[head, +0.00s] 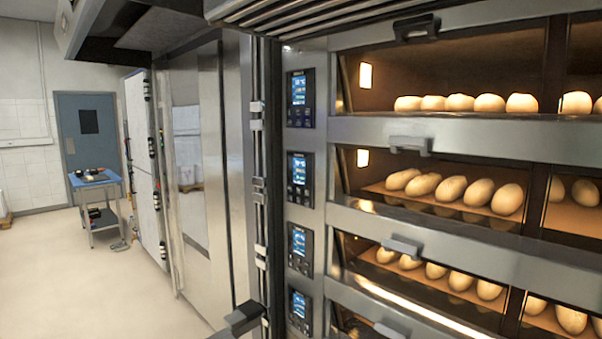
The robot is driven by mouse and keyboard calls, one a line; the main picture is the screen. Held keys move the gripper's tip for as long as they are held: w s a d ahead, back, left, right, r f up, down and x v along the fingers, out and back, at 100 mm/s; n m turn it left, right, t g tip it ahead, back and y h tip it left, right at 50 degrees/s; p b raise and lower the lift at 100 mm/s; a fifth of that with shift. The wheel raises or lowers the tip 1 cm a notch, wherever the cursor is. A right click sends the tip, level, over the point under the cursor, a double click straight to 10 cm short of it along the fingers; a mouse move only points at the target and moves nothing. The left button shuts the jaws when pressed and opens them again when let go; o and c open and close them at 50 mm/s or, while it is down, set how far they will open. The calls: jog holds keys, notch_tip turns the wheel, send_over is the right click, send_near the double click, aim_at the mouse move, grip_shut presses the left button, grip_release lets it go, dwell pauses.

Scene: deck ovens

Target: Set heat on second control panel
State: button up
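Small dark control panels with lit blue screens run in a column down the steel strip left of the oven decks in the head view. The second control panel from the top (300,179) is beside the second deck, with its screen above and small buttons below. The first panel (300,98) is above it. The third panel (300,250) and the fourth panel (300,312) are below. The screen readings are too small to tell. I see no gripper fingers near the panels.
Oven decks with bread behind glass fill the right side; handles (410,145) stick out from their doors. A dark bar-like part (243,318) juts out at bottom centre; I cannot tell what it is. A blue-topped cart (100,183) stands far left.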

jog(key=shift+w, duration=0.15)
jog(key=shift+a, duration=0.15)
grip_shut()
dwell(1.5)
